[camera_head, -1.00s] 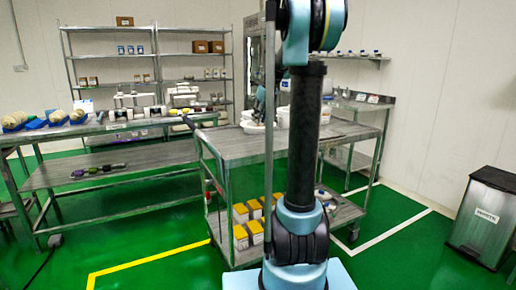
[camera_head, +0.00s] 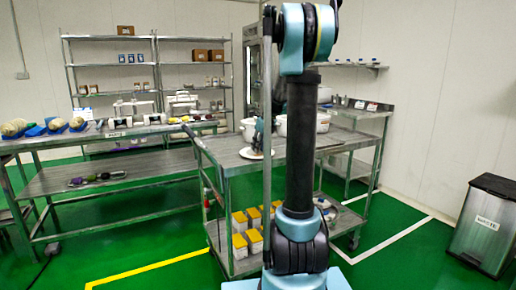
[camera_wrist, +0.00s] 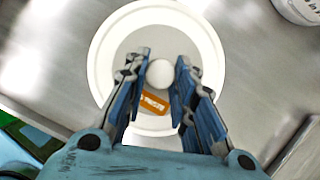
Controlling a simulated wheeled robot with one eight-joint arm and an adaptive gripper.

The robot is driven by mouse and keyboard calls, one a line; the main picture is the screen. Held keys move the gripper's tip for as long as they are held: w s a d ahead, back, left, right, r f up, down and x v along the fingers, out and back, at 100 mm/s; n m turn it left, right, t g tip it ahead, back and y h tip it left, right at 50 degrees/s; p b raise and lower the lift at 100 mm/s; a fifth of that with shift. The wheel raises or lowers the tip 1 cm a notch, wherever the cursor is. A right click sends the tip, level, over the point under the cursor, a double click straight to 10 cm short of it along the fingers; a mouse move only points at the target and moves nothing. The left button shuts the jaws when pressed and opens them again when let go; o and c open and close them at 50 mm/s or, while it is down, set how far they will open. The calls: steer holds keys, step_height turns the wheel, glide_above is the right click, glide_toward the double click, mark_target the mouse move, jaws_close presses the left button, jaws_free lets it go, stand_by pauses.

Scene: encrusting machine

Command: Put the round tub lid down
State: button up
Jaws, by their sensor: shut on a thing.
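The round tub lid (camera_wrist: 212,52) is white with a grey middle, a round white knob (camera_wrist: 160,74) and an orange label (camera_wrist: 153,103). My gripper (camera_wrist: 161,64) is shut on the knob, with one finger on each side. In the head view the lid (camera_head: 251,154) is low over the steel cart top, at its left part; whether it touches the top cannot be told. My gripper in the head view (camera_head: 258,142) is partly hidden by my own arm.
A white tub (camera_head: 247,126) stands behind the lid on the cart (camera_head: 228,160). Another white container (camera_wrist: 302,8) is at the top right of the wrist view. Bare steel surrounds the lid. Yellow-lidded tubs (camera_head: 240,243) stand on the cart's lower shelf.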

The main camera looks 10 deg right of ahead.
steer(key=o, duration=1)
steer(key=shift+o, duration=0.2)
steer(key=v, duration=1.2)
steer(key=s+a+f+n, duration=0.1)
steer(key=s+f+n, duration=0.2)
steer(key=s+n, duration=0.3)
steer(key=s+a+f+n+g+h, duration=0.1)
steer(key=s+f+n, duration=0.25)
steer(key=s, duration=0.55)
steer(key=s+a+f+n, duration=0.1)
steer(key=s+f+n, duration=0.1)
steer(key=s+n, duration=0.4)
steer(key=s+f+n+h, duration=0.1)
steer(key=s+f+n, duration=1.2)
steer(key=s, duration=0.6)
step_height(320, 180, down, 2)
steer(key=shift+f+h, duration=0.15)
steer(key=shift+h, duration=0.15)
